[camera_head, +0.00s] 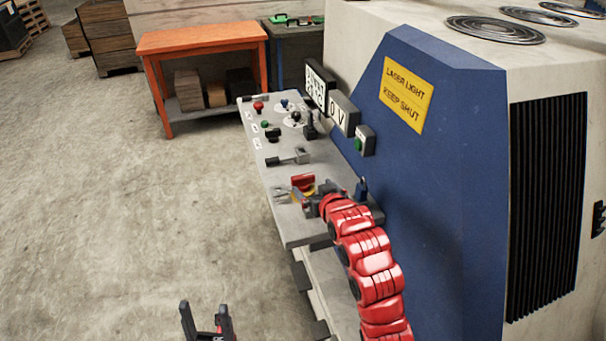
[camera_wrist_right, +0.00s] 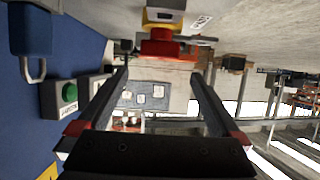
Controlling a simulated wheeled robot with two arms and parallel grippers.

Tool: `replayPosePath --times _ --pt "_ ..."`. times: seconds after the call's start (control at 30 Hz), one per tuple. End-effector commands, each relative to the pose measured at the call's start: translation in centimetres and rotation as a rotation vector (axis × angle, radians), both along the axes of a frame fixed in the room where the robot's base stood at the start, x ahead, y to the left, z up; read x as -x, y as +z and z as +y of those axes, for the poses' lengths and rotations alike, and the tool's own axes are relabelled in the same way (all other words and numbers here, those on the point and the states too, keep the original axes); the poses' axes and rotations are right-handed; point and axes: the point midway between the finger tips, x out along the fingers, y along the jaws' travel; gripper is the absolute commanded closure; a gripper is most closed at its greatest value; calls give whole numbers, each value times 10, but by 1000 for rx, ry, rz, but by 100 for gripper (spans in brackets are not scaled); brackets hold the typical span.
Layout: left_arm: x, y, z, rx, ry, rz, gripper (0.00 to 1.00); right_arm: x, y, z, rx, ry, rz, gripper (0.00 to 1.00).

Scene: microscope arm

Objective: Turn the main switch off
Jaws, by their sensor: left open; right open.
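The main switch (camera_head: 303,182) has a red handle on a yellow plate and sits near the close end of the grey panel. In the right wrist view the red and yellow switch (camera_wrist_right: 162,42) is at top centre, just past the fingertips. My right gripper (camera_wrist_right: 158,76) is open, with nothing between its fingers. In the head view it reaches the panel beside the switch, partly overlapping it; contact cannot be told. My left gripper (camera_head: 206,318) is open and empty, low in the head view over the floor, away from the panel.
The grey panel (camera_head: 279,222) carries a lever, knobs and small displays farther along. A blue machine housing (camera_head: 430,190) with a yellow warning sign (camera_head: 405,95) rises close on the right. A blue padlock (camera_head: 361,190) is near my right arm. The floor at left is clear.

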Motion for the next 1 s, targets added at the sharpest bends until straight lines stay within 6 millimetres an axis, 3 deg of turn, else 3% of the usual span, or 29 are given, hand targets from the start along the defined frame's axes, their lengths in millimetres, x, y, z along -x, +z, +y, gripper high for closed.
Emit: replayPosePath --times 0.6,1.0 --pt "0 24 0 0 0 0 36 -77 -31 24 0 -1 -2 0" --pt "0 27 0 0 0 0 36 -92 -40 29 0 -2 -1 0"
